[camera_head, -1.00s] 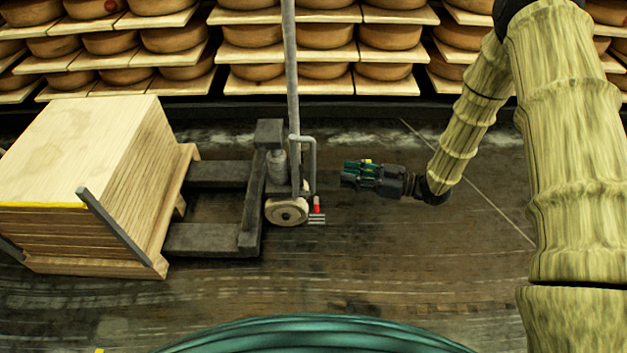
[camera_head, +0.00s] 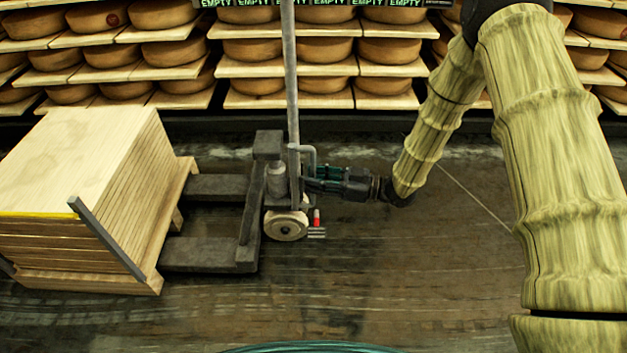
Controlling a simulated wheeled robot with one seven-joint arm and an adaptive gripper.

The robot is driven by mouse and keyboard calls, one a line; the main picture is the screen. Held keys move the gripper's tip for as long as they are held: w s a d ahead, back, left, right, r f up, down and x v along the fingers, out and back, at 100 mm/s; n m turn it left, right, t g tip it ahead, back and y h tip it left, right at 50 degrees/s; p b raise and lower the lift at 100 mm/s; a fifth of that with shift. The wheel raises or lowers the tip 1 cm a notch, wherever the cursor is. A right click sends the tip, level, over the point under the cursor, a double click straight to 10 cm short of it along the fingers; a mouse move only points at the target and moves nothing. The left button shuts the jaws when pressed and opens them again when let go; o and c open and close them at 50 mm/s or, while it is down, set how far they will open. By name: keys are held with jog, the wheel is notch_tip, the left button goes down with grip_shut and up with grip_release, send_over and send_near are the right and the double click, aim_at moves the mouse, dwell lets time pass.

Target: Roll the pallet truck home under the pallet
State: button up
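The grey pallet truck (camera_head: 246,218) stands left of centre, with a tall upright handle, a pale wheel and two dark forks pointing left. The fork tips reach the right side of the wooden pallet (camera_head: 160,265); how far they go in is hidden. The pallet carries a stack of pale boards (camera_head: 85,160). My gripper (camera_head: 308,180) is at the truck's right side, fingers pointing left, at the bent grey tube beside the handle. Whether the fingers touch or grip the tube cannot be told.
Shelves of cheese wheels (camera_head: 320,50) line the back, with "EMPTY" signs at the top. A small red-topped item (camera_head: 317,218) sits beside the truck's wheel. The floor (camera_head: 420,280) at right and front is clear.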

jog(key=shift+w+a, duration=0.1)
jog(key=shift+a, duration=0.3)
grip_shut()
